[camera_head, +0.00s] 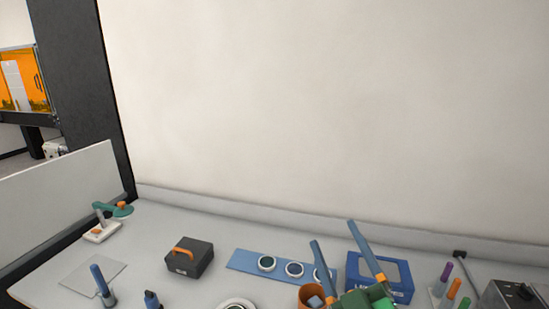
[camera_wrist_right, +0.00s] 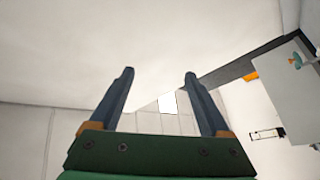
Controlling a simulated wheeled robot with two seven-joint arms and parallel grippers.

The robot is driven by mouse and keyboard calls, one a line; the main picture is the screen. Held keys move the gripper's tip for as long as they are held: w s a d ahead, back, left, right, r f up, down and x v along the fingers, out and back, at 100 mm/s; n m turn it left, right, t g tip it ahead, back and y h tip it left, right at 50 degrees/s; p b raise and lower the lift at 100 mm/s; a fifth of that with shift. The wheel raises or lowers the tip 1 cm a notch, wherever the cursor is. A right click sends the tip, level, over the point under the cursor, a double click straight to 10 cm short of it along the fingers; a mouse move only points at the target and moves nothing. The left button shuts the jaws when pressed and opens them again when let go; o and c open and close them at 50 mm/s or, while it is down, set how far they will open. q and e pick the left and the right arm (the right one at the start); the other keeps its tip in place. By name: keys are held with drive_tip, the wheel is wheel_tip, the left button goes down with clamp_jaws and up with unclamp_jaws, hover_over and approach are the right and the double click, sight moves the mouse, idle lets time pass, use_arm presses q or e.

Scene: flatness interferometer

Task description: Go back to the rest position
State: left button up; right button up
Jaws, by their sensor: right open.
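My right gripper (camera_head: 332,232) shows at the lower right of the head view, above the bench, with its two blue fingers spread apart and nothing between them. In the right wrist view its fingers (camera_wrist_right: 160,72) are also apart and empty, with the pale wall and ceiling behind them. The gripper's green body partly covers the things behind it in the head view. My left gripper is not in the head view.
The bench (camera_head: 150,250) bears a black box with an orange handle (camera_head: 190,259), a blue strip (camera_head: 243,261) with round pieces, an orange-brown pot (camera_head: 307,296), a blue case (camera_head: 398,292) and several coloured tubes (camera_head: 446,271). A pale wall (camera_head: 330,110) stands behind.

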drive_tip(key=s+d+f+m+g+h, duration=0.3)
drive_tip(key=f+m+g, duration=0.15)
drive_tip(key=f, duration=0.65)
drive_tip(key=s+d+f+m+g+h, duration=0.3)
drive_tip(key=s+d+f+g, duration=0.15)
drive_tip(key=f, duration=0.55)
drive_tip(key=s+a+f+m+g+y, duration=0.1)
drive_tip(key=s+f+g, duration=0.85)
drive_tip(key=s, duration=0.45)
wheel_tip(320, 180, down, 24)
drive_tip(key=s+b, duration=0.3)
drive_tip(key=b, duration=0.3)
drive_tip(key=s+d+f+g+b, duration=0.1)
drive_tip(key=s+f+b, duration=0.3)
drive_tip(key=s+f, duration=0.7)
wheel_tip(320, 180, down, 3)
drive_tip(key=shift+s+d+r+g, duration=0.15)
drive_tip(key=shift+s+d+g, duration=0.2)
drive_tip(key=shift+d, duration=0.05)
